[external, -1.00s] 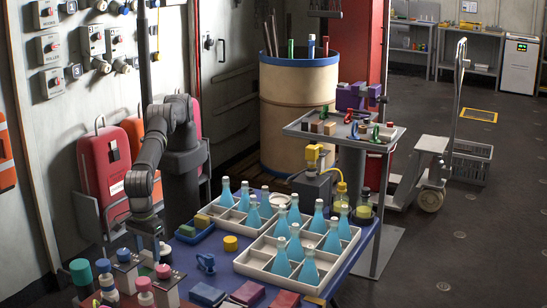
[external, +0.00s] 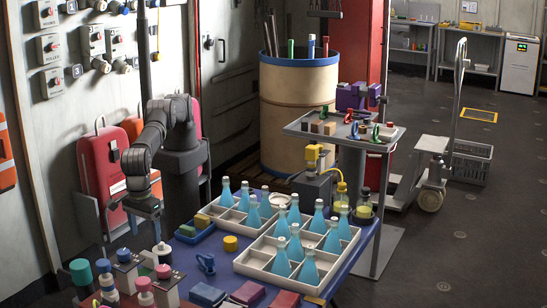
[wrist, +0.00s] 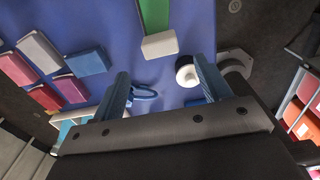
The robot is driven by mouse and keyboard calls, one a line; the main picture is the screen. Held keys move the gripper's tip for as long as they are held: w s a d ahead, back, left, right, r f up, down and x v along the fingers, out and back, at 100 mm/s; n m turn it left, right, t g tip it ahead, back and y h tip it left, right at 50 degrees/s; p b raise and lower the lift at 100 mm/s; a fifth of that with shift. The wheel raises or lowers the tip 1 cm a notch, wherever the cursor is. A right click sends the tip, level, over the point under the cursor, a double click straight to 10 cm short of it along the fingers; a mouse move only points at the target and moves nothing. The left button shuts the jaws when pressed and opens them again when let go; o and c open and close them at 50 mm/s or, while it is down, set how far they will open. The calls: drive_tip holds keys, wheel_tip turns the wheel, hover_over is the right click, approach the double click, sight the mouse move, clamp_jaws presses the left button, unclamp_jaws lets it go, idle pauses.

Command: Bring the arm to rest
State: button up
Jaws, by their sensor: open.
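My gripper (external: 152,232) hangs from the bent arm above the left end of the blue table (external: 352,262). In the wrist view its two blue fingers (wrist: 163,88) stand wide apart with nothing held between them. A white round piece with a dark top (wrist: 187,73) shows beyond them, near the right finger; I cannot tell its exact distance. In the external view, several pieces with teal, blue and pink tops (external: 81,272) stand below and around the gripper. The fingertips are small and partly hard to make out there.
White divided trays (external: 256,262) with several blue-filled flasks stand to the right. A blue tray with blocks (external: 194,235), a yellow cylinder (external: 230,243), a blue clamp (external: 206,263) and coloured blocks (external: 248,292) lie nearer. Red cases (external: 104,170) are behind the arm.

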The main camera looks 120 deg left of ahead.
sight(148, 253)
drive_tip(key=shift+r, duration=0.6)
drive_tip(key=shift+f, duration=0.15)
wheel_tip(148, 253, down, 7)
drive_tip(key=shift+f, duration=0.1)
wheel_tip(148, 253, up, 4)
drive_tip(key=shift+f, duration=0.2)
drive_tip(key=shift+s+r, duration=0.2)
drive_tip(key=shift+r, duration=0.15)
drive_tip(key=shift+f, duration=0.1)
